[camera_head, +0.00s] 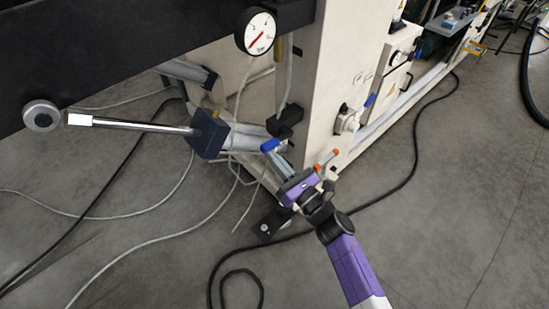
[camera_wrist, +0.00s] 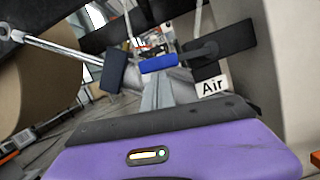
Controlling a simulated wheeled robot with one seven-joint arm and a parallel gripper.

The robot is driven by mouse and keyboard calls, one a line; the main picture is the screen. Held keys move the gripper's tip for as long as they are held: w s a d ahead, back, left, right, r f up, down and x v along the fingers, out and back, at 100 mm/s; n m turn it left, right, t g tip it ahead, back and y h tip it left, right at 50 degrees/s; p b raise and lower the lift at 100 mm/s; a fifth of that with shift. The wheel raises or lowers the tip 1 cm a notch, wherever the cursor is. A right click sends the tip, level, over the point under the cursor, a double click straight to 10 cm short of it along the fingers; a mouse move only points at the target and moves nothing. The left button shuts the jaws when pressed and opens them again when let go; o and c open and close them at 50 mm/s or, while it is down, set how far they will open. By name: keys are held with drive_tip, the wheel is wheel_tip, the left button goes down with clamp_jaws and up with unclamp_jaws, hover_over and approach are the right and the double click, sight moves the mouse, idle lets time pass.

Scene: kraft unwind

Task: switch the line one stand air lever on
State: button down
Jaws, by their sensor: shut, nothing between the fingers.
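The blue lever handle (camera_head: 270,145) sits beside a black valve body (camera_head: 286,124) on the corner of the cream stand. In the wrist view the blue handle (camera_wrist: 159,64) lies crosswise just beyond my fingertips, with a white "Air" label (camera_wrist: 212,86) to the lower right. My gripper (camera_head: 277,158) reaches up from the lower right. Its grey fingers (camera_wrist: 157,84) are shut and empty, with their tips at or very close to the handle. I cannot tell whether they touch it. The fingers hide part of the area below the handle.
A dial gauge (camera_head: 256,33) hangs above. A chrome rod (camera_head: 130,124) with a dark block (camera_head: 208,134) juts out left. Another valve with a blue handle (camera_head: 370,100) and an orange-tipped part (camera_head: 328,159) lie to the right. Hoses and cables (camera_head: 225,265) cross the floor.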

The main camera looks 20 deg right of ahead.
sight(275, 143)
drive_tip(key=r+m+h+p, duration=0.1)
drive_tip(key=r+m+p, duration=0.1)
drive_tip(key=m, duration=0.1)
drive_tip(key=r+m+h+p, duration=0.1)
drive_tip(key=r+m, duration=0.1)
drive_tip(key=r+m+h+p, duration=0.1)
drive_tip(key=r+m+p, duration=0.1)
drive_tip(key=m, duration=0.1)
drive_tip(key=shift+w+d+m+p, duration=0.1)
drive_tip(key=shift+d+m+p, duration=0.1)
drive_tip(key=shift+m+p, duration=0.1)
drive_tip(key=w+d+r+m+g+h+p, duration=0.1)
drive_tip(key=d+r+m+p, duration=0.3)
drive_tip(key=m+p, duration=0.4)
drive_tip(key=shift+w+d+m+g+h+p, duration=0.3)
drive_tip(key=shift+d+m+g+p, duration=0.15)
drive_tip(key=shift+p, duration=1.6)
drive_tip(key=shift+d, duration=0.15)
